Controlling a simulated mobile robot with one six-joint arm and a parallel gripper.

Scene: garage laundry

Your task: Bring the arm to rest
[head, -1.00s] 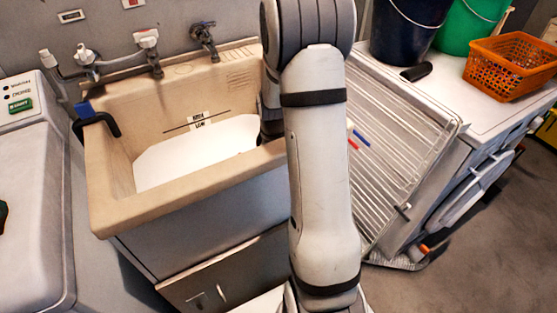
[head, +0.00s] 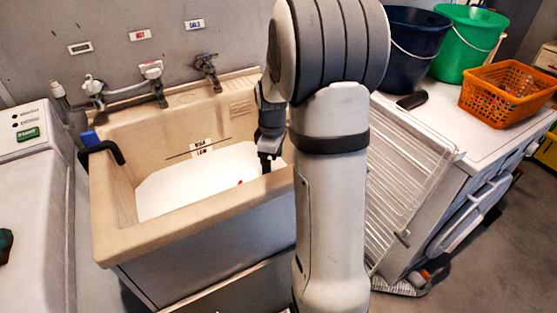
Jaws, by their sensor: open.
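My arm rises through the middle of the head view, in front of the right side of the sink. My gripper (head: 268,160) hangs over the right end of the beige sink (head: 115,190), pointing down and partly hidden by my arm. It is open, and nothing shows held in it. The sink basin has a white surface inside, with a small red spot near the gripper.
Taps (head: 207,70) line the wall behind the sink. A black hose with a blue clip (head: 92,140) hooks over its left rim. A drying rack (head: 400,180) leans on the right-hand machine, which carries a dark bucket (head: 412,45), a green bucket (head: 470,40) and an orange basket (head: 510,92).

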